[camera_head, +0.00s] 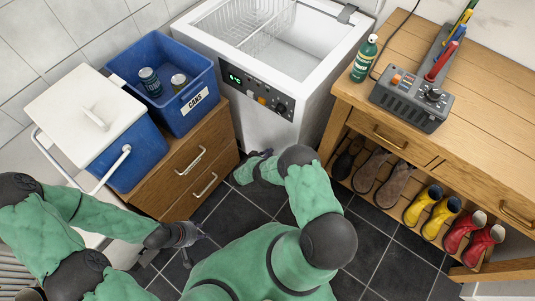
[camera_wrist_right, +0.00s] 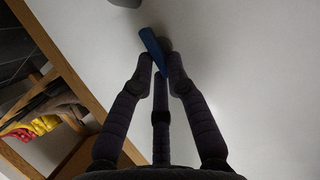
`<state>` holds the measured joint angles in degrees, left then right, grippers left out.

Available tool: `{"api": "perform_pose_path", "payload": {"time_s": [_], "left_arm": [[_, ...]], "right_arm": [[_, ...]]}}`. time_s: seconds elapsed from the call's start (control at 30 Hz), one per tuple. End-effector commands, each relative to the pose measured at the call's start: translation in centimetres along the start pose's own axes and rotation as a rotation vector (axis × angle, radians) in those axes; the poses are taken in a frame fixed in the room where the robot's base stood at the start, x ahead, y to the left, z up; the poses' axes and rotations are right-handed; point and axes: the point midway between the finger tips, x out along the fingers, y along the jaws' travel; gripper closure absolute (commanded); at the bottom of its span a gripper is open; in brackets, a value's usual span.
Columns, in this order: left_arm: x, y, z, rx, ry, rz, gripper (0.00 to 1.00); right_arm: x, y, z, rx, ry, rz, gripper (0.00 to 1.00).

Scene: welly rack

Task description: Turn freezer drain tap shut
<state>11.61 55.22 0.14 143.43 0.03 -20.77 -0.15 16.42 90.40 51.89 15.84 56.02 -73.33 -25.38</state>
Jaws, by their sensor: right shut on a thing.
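The freezer (camera_head: 262,128) stands at the back centre with its lid open. In the right wrist view, a blue tap handle (camera_wrist_right: 153,50) sticks out at a slant in front of its white wall. My right gripper (camera_wrist_right: 160,72) is shut on the handle's lower end, fingertips on both sides of it. In the head view, my right gripper (camera_head: 262,154) is low at the freezer's front. The tap is hidden there. My left gripper (camera_head: 192,244) hangs over the dark floor, away from the freezer. Its fingers look spread and empty.
A wooden drawer unit (camera_head: 176,188) carries a blue cans crate (camera_head: 205,84) and a white-lidded cool box (camera_head: 88,108). A wooden bench (camera_head: 470,110) at right holds a grey device (camera_head: 415,98) and green bottle (camera_head: 364,60). Several boots (camera_head: 440,213) stand beneath. Dark floor tiles are clear.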

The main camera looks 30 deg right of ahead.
Motion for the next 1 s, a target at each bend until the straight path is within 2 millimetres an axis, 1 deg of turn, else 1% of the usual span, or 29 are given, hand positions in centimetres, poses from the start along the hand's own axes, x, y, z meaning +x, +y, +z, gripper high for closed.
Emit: {"api": "perform_pose_path", "payload": {"time_s": [0.17, 0.37, 1.0], "left_arm": [[0.0, 0.0, 0.0, 0.0, 0.0, 0.0, 0.6], [0.0, 0.0, 0.0, 0.0, 0.0, 0.0, 0.6], [0.0, 0.0, 0.0, 0.0, 0.0, 0.0, 0.6]], "right_arm": [[0.0, 0.1, 0.0, 0.032, -0.001, -0.013, 1.0], [0.1, 0.4, 0.1, 0.13, -0.001, -0.054, 1.0], [0.3, 1.4, 0.9, 0.673, -0.002, -0.279, 1.0]]}}
